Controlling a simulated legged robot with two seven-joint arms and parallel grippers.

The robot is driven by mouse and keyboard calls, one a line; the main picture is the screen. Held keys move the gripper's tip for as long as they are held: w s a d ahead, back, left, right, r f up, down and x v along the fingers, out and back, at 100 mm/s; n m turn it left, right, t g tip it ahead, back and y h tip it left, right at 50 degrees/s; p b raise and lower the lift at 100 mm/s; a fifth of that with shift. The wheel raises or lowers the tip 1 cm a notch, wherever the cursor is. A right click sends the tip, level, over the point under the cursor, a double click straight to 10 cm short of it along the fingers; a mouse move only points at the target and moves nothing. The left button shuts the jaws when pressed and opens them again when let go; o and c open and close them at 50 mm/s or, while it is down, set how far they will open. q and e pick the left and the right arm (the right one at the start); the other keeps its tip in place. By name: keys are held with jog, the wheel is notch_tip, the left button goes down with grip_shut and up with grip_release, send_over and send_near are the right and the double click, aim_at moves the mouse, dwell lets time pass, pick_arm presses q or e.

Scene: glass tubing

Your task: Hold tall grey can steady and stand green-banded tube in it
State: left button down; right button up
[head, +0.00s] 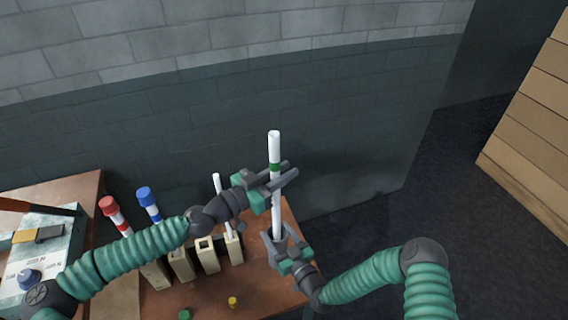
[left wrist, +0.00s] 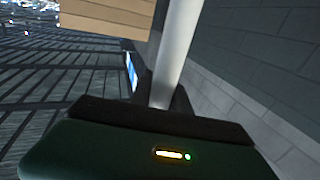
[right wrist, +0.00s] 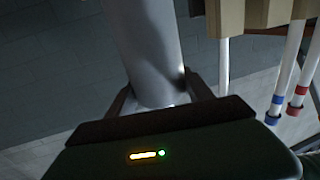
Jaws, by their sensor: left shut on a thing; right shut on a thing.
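The green-banded tube (head: 275,150) is long, white and upright, with its green band near my left gripper. My left gripper (head: 278,182) is shut on it; the tube also shows between the fingers in the left wrist view (left wrist: 177,45). The tall grey can (right wrist: 150,45) is between the fingers of my right gripper (right wrist: 160,103), which is shut on it. In the head view my right gripper (head: 279,242) is below the left, at the tube's lower end. The fingers mostly hide the can there, and I cannot tell how deep the tube's end is in it.
Several pale wooden blocks (head: 207,254) stand on the brown table to the left, with red-capped (head: 109,206), blue-capped (head: 147,197) and white (head: 217,185) tubes. A yellow cap (head: 232,301) and a green cap (head: 185,315) lie in front. A brick wall is behind.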

pick_arm(q)
notch_tip(320, 180, down, 11)
dwell(0.8)
jog(key=shift+f, duration=0.9)
dwell(0.4)
jog(key=c, duration=1.1)
grip_release()
jog(key=shift+c, duration=0.2)
jog(key=v, duration=1.2)
jog(key=shift+f, duration=0.1)
pick_arm(e)
jog(key=o, duration=1.6)
